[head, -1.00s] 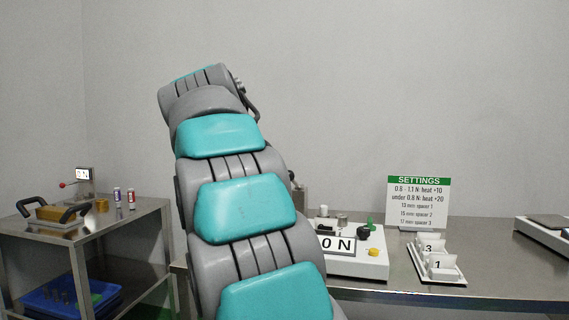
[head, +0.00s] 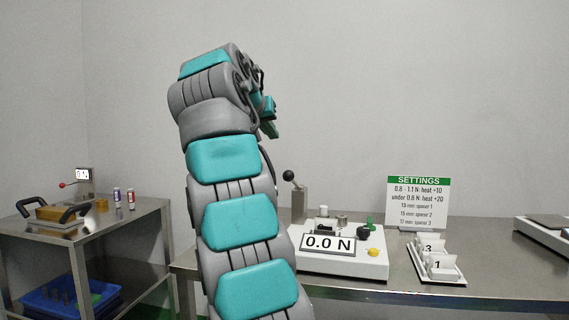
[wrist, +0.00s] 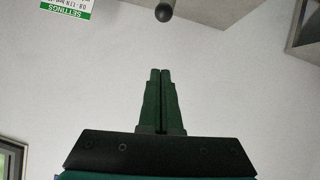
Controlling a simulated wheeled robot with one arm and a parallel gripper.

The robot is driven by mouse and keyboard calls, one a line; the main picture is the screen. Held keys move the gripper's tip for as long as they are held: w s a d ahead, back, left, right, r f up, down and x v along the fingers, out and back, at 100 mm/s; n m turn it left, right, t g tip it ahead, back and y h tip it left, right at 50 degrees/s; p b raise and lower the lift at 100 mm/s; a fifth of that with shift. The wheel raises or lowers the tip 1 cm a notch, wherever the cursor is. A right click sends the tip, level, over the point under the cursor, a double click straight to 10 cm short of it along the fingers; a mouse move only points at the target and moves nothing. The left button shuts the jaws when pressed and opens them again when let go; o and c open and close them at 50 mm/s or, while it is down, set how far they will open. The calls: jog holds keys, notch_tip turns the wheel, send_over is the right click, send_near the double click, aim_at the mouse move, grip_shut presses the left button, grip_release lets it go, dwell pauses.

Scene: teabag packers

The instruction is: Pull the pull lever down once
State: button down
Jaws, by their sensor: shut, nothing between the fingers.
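The pull lever shows in the head view as a grey post (head: 298,204) with a black ball knob (head: 288,175) on a short arm at its upper left. It stands behind the white tester (head: 338,262) that reads 0.0 N. In the wrist view a dark ball knob (wrist: 163,12) is at the top edge, ahead of my fingertips and apart from them. My gripper (wrist: 160,72) has its two green fingers together and holds nothing. In the head view my gripper (head: 270,128) is partly hidden by my arm, above and left of the knob.
A settings sign (head: 418,204) and a rack with numbered cards (head: 436,262) stand right of the tester on the steel table (head: 480,290). A smaller steel table (head: 130,218) at left holds a handled device (head: 66,212) and small bottles.

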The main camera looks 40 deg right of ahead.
jog(key=x, duration=1)
jog(key=shift+f, duration=0.2)
jog(key=shift+s+f, duration=0.1)
jog(key=shift+s+f+b, duration=0.15)
jog(key=shift+b, duration=0.2)
jog(key=shift+s+a+f+b, duration=0.1)
jog(key=shift+s+f+b, duration=0.05)
jog(key=shift+f+b, duration=0.65)
jog(key=shift+s+a+f+b, duration=0.1)
jog(key=shift+s+f+b, duration=0.1)
jog(key=shift+f+b, duration=0.55)
